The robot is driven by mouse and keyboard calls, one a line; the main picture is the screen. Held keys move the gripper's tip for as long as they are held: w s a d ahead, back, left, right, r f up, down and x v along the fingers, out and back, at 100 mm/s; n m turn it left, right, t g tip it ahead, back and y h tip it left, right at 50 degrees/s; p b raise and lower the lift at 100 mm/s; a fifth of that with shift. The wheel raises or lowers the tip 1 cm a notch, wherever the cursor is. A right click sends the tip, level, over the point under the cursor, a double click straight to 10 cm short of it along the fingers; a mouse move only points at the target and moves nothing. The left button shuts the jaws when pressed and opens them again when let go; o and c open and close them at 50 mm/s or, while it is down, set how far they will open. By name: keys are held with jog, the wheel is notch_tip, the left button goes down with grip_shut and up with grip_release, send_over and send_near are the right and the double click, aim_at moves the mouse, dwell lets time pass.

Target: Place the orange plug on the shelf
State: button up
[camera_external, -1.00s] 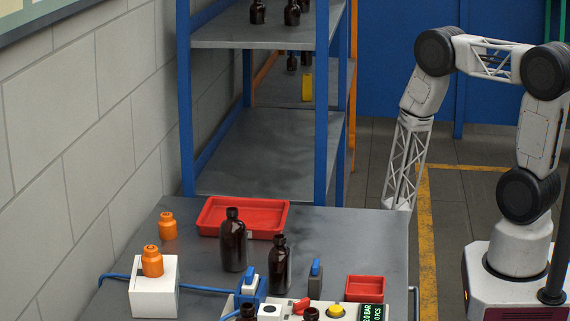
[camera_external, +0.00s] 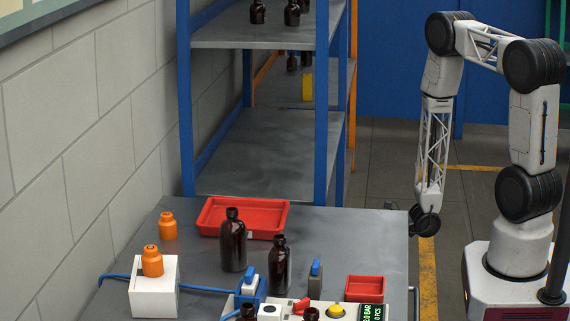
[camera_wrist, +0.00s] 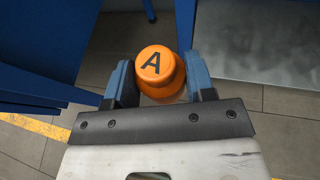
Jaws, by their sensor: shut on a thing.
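In the wrist view an orange plug (camera_wrist: 158,72) with a black letter A on its top sits between the two blue fingers of my gripper (camera_wrist: 161,84), which is shut on it. Grey floor shows below the plug. In the external view my gripper's fingers and the held plug are hidden; only my wrist shows beside the table's right edge. The shelf (camera_external: 268,160) has blue posts and grey boards and stands behind the table; its lower board has a wide bare area.
Two other orange plugs stand at the table's left, one on the table (camera_external: 168,226) and one on a white block (camera_external: 154,290). A red tray (camera_external: 284,219), dark bottles (camera_external: 233,245) and a control panel crowd the table (camera_external: 350,235). Bottles stand on the upper shelf board (camera_external: 240,36).

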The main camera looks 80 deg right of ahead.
jog(key=shift+s+d+r, duration=0.2)
jog(key=shift+s+d, duration=0.35)
jog(key=shift+s, duration=0.05)
jog(key=w+d+r+n+y, duration=0.1)
jog(key=w+d+r, duration=0.2)
jog(key=w+r, duration=0.3)
jog(key=w+d+r+n+g+y, duration=0.1)
jog(key=w+d+r, duration=0.3)
jog(key=w+r, duration=0.2)
jog(key=w+d+r+n+y, duration=0.1)
jog(key=w+d+r, duration=0.3)
jog(key=w+r, duration=0.2)
jog(key=shift+r, duration=0.4)
jog(key=w+d+r, duration=0.1)
jog(key=w+r, duration=0.2)
jog(key=w, duration=0.4)
jog(key=w+d+r, duration=0.1)
jog(key=w+r, duration=0.3)
jog(key=w, duration=0.4)
jog(key=shift+d, duration=0.15)
jog(key=shift+w, duration=0.1)
jog(key=shift+f, duration=3.05)
